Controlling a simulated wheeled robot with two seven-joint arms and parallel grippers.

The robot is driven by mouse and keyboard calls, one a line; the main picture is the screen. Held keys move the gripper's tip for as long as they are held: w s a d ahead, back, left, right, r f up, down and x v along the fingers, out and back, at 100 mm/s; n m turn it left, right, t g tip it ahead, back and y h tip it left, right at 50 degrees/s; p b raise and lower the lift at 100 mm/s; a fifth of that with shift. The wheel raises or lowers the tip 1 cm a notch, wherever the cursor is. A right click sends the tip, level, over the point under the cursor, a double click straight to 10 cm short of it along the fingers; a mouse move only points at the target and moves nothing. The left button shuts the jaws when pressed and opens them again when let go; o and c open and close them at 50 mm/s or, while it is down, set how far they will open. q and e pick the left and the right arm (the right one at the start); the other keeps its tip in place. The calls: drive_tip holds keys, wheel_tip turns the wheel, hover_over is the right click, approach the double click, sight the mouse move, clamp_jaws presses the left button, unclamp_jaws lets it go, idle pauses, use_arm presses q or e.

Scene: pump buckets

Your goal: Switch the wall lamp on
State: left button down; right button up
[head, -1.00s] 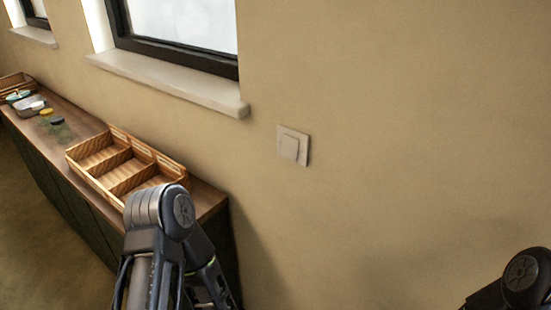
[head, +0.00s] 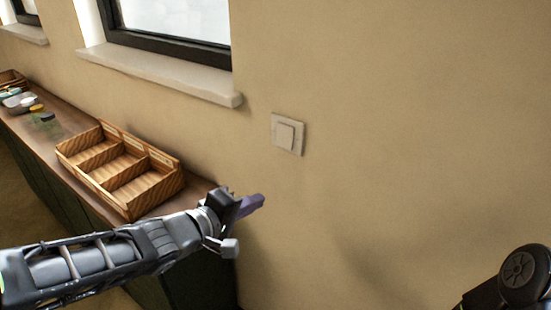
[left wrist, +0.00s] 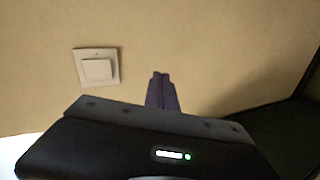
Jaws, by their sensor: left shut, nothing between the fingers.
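A square white wall switch (head: 287,134) with a raised rocker is mounted on the beige wall, right of the window. It also shows in the left wrist view (left wrist: 97,67), up and to the left of the fingers. My left gripper (head: 256,203) is shut and empty, its purple fingers together. In the head view it is below and to the left of the switch, apart from it. The fingertips also show in the left wrist view (left wrist: 160,76), pointing towards the wall. My right arm shows only in part at the lower right; its gripper is out of view. No lamp is in view.
A wooden compartment tray (head: 121,170) stands on the long sideboard (head: 70,140) along the wall, behind my left arm. Small jars (head: 38,111) and dishes are farther left. A window sill (head: 160,76) juts out at upper left. The wall around the switch is clear.

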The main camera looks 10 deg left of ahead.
use_arm(q)
drive_tip(key=s+a+r+n+t, duration=0.2)
drive_tip(key=s+r, duration=0.1)
drive_tip(key=r, duration=0.6)
drive_tip(key=shift+s+a+r+h, duration=0.15)
drive_tip(key=shift+a+h, duration=0.1)
drive_tip(key=shift+h, duration=0.05)
drive_tip(key=p, duration=0.3)
approach(283, 145)
drive_tip(key=x, duration=0.6)
drive_tip(key=shift+w+d, duration=0.25)
drive_tip(key=shift+w, duration=0.1)
